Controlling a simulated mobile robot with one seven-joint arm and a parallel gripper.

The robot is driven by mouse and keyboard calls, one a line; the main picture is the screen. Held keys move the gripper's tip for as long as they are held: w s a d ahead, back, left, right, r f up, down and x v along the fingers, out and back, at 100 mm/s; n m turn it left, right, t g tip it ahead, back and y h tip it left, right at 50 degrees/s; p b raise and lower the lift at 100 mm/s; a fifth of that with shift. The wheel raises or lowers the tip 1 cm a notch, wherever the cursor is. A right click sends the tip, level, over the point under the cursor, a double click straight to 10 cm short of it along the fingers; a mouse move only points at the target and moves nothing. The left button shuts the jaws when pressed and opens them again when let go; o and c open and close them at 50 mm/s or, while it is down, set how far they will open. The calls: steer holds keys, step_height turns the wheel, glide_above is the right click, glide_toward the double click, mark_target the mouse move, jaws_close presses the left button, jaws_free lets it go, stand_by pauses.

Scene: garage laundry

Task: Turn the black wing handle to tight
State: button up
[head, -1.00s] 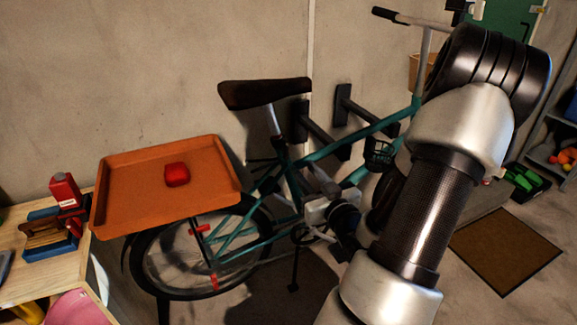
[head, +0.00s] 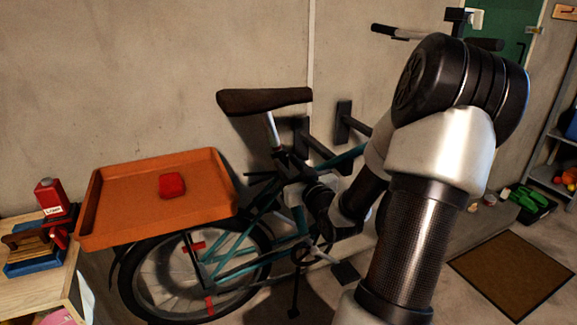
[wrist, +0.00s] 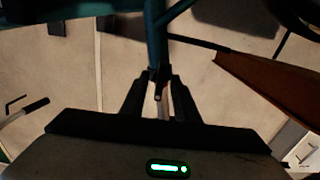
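A teal bicycle (head: 240,262) stands along the wall, its black saddle (head: 262,101) on a grey post. In the wrist view, a small dark piece (wrist: 160,74) sits at the lower end of a teal tube; it looks like the black wing handle, but its shape and angle are unclear. My gripper (wrist: 162,84) points at it, fingers apart on either side, with a gap visible between them. I cannot tell whether either finger touches it. In the head view, my gripper (head: 312,198) is close beside the seat tube, and the wing handle cannot be made out there.
An orange tray (head: 110,217) holding a red object (head: 172,185) sits over the rear wheel. Black wall brackets (head: 322,152) are behind the frame. A wooden bench (head: 40,288) stands left. A brown mat (head: 510,270) lies right.

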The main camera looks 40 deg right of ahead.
jaws_close()
steer(key=m+p, duration=0.2)
steer(key=m, duration=0.1)
steer(key=shift+r+m, duration=0.15)
steer(key=shift+m, duration=0.15)
steer(key=m+p, duration=0.2)
steer(key=m, duration=0.1)
steer(key=shift+m, duration=0.4)
steer(key=m+p, duration=0.3)
steer(key=m, duration=0.2)
steer(key=m+p, duration=0.3)
steer(key=m, duration=0.2)
steer(key=shift+m, duration=0.4)
